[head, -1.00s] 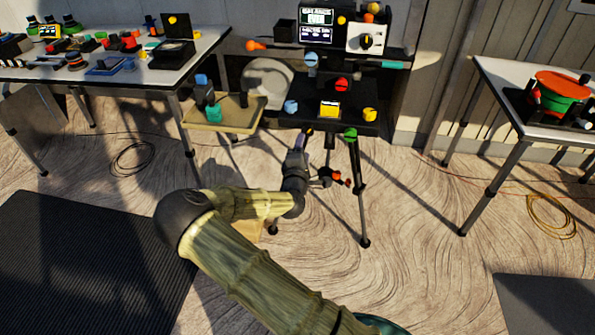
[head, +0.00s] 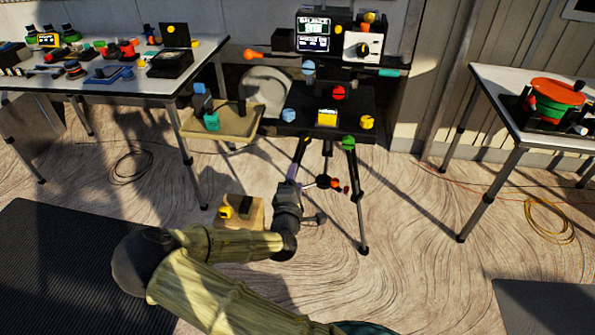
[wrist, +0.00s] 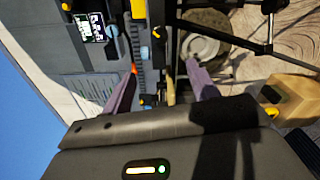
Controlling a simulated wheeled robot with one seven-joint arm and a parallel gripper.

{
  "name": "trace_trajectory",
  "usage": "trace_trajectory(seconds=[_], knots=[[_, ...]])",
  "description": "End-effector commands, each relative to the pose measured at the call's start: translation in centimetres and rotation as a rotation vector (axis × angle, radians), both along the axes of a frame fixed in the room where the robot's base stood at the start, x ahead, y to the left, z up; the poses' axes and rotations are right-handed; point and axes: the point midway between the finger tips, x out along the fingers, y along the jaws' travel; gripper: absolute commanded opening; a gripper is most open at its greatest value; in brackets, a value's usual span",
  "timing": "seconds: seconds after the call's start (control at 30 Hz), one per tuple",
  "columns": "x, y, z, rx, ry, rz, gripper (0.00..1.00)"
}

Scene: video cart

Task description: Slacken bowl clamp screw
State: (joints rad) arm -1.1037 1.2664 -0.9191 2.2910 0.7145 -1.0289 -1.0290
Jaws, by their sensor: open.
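A tripod stands ahead with a dark platform (head: 290,128) on top. A green knob (head: 347,143) shows under its front edge. Red and orange knobs (head: 340,186) sit lower, between the legs. I cannot tell which knob is the bowl clamp screw. My gripper (head: 303,148) reaches up in front of the tripod, below the platform. In the wrist view its two purple fingers (wrist: 157,66) are spread apart with nothing visibly held. A dark toothed bar with small knobs shows between and beyond them; contact is not visible.
A small wooden box (head: 255,208) with yellow and dark parts stands on the floor left of my gripper. A tan tray (head: 238,128) is left of the platform. Tables stand left (head: 105,92) and right (head: 487,88).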

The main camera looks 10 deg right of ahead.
Motion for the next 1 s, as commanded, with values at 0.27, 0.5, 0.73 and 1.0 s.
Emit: trace_trajectory(seconds=[0.27, 0.5, 0.73, 1.0], knots=[[-0.2, -1.1, -0.6, 0.059, 0.032, -0.037, 0.59], [-2.6, -5.5, -4.4, 0.419, 0.214, -0.245, 0.59], [-6.8, -6.7, -6.7, 0.851, 0.402, -0.467, 0.59], [-11.8, -5.5, -4.5, 1.251, 0.566, -0.656, 0.59]])
